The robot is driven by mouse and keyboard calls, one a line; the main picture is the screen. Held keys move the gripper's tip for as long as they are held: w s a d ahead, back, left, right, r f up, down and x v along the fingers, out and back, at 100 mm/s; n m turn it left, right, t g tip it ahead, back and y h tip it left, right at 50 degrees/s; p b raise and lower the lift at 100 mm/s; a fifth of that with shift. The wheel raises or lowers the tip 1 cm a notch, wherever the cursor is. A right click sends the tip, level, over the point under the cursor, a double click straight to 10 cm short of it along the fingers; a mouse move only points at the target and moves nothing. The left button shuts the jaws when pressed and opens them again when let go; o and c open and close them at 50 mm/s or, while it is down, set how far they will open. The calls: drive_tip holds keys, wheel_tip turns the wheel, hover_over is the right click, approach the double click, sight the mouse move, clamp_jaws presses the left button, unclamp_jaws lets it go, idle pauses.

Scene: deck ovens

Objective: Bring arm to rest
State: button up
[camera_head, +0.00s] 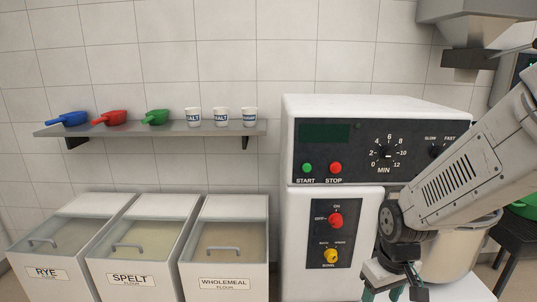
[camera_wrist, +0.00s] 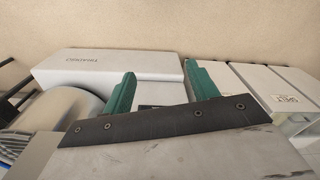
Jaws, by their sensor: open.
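My arm reaches in from the right in the head view, bent downward at the wrist. My gripper (camera_head: 394,293) hangs low in front of the white mixer (camera_head: 320,243) and left of its steel bowl (camera_head: 453,255). Its tips are partly cut off by the lower edge. In the wrist view my gripper (camera_wrist: 158,88) shows two green fingers spread apart with nothing between them. The white mixer housing (camera_wrist: 110,65) lies beyond the fingers there.
Flour bins for rye (camera_head: 46,273), spelt (camera_head: 131,280) and wholemeal (camera_head: 224,284) stand at the left, lids closed. A wall shelf (camera_head: 160,130) holds blue, red and green scoops and three labelled cups. A green object (camera_head: 524,207) sits at the far right.

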drive_tip(key=s+d+r+m, duration=0.2)
drive_tip(key=s+r+m, duration=0.1)
drive_tip(key=s+r, duration=1.3)
drive_tip(key=shift+s+r+t, duration=0.2)
drive_tip(key=shift+r+t, duration=0.2)
drive_tip(key=shift+r, duration=0.2)
